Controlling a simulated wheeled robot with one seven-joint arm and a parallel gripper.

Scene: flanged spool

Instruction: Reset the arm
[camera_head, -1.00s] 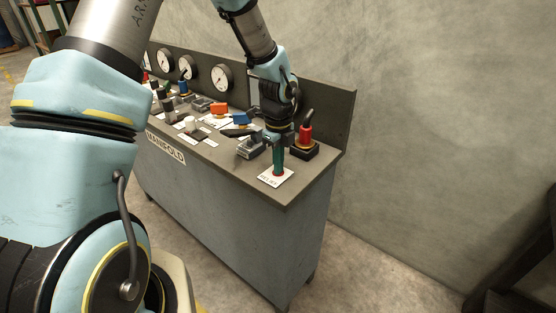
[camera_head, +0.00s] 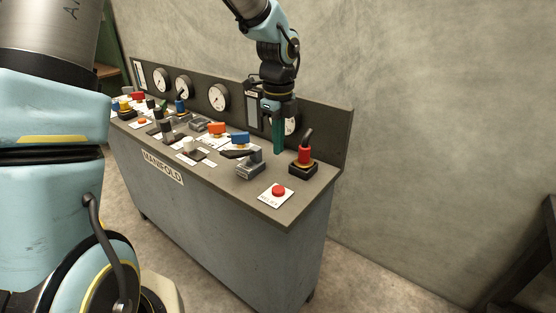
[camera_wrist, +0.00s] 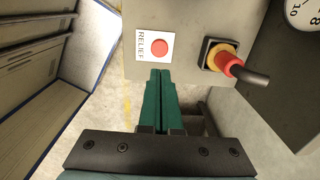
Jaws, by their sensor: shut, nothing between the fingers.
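My gripper (camera_head: 278,150) hangs above the right end of the manifold bench, its green fingers pointing down, shut and empty. In the wrist view the two fingers (camera_wrist: 162,75) lie together side by side. The red relief button (camera_head: 278,190) sits on a white plate at the bench's near right corner. The button also shows in the wrist view (camera_wrist: 159,47), just past the fingertips and labelled RELIEF. The fingers are raised clear of it.
A wall (camera_head: 430,120) stands behind.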

